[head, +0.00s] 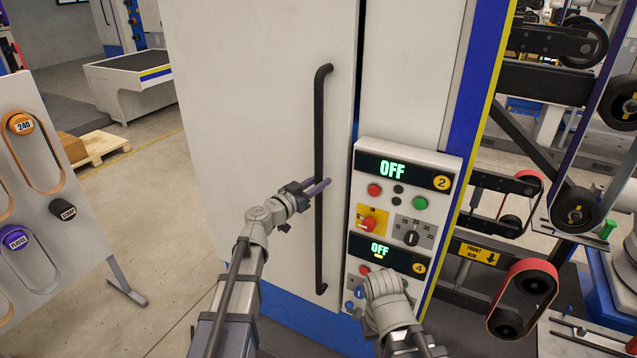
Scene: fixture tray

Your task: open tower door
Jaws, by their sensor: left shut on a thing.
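The tower door (262,120) is a tall white panel with a long black vertical handle (321,130) near its right edge. A dark seam runs between the door and the panel at its right; the door looks closed or nearly so. My left gripper (319,187), with purple fingers, is at the middle of the handle and shut on it. My right arm (390,302) is in front of the lower control panel; its gripper cannot be made out.
A control box (402,225) beside the handle has buttons, a knob and two green OFF displays. Belt machinery (521,290) is at right. The floor (160,215) left of the door is largely clear.

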